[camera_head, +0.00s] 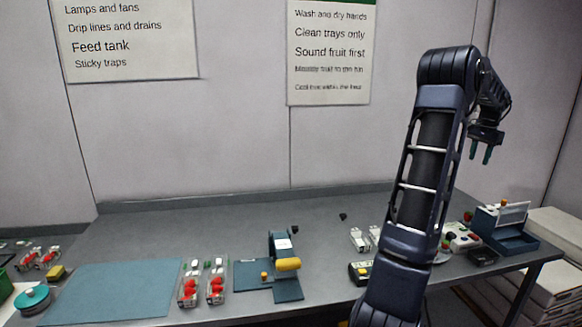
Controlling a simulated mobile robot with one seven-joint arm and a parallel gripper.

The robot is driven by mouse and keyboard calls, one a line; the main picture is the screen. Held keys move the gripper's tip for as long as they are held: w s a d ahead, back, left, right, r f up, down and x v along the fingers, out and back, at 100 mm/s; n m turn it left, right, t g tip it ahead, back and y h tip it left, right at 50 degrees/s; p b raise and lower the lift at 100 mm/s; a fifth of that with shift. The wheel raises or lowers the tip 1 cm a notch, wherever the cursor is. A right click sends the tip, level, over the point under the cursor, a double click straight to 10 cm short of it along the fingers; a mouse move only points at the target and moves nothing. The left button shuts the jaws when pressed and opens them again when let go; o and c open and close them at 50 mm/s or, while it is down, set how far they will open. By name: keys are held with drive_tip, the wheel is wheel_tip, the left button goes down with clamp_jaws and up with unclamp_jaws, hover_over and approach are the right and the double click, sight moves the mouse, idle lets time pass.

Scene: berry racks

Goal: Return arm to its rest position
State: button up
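My arm rises from the bottom right of the picture, bends at the top and folds over to the right. My gripper (481,151) hangs from its end, fingers pointing down, high above the right part of the grey bench (330,215). The two teal fingertips are apart with a gap between them, and nothing shows between them. The gripper touches nothing. The arm's lower part hides some of the bench and the things behind it.
At right are a blue box (505,230) and stacked white boxes (550,290). Air around the gripper is clear.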

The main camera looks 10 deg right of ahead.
drive_tip(key=a+r+n+t, duration=0.1)
drive_tip(key=a+r+n, duration=0.25)
drive_tip(key=a, duration=1.45)
drive_tip(key=a+r+n+t, duration=0.15)
drive_tip(key=a+n, duration=0.25)
drive_tip(key=a, duration=1.4)
drive_tip(key=s+a+f+n, duration=0.4)
drive_tip(key=s+a, duration=0.5)
drive_tip(key=a, duration=0.3)
drive_tip(key=s+a+f+n+t, duration=0.1)
drive_tip(key=s+a+f+n, duration=0.3)
drive_tip(key=s+a, duration=0.5)
drive_tip(key=a, duration=0.2)
drive_tip(key=shift+a+f, duration=0.3)
drive_tip(key=shift+a, duration=0.05)
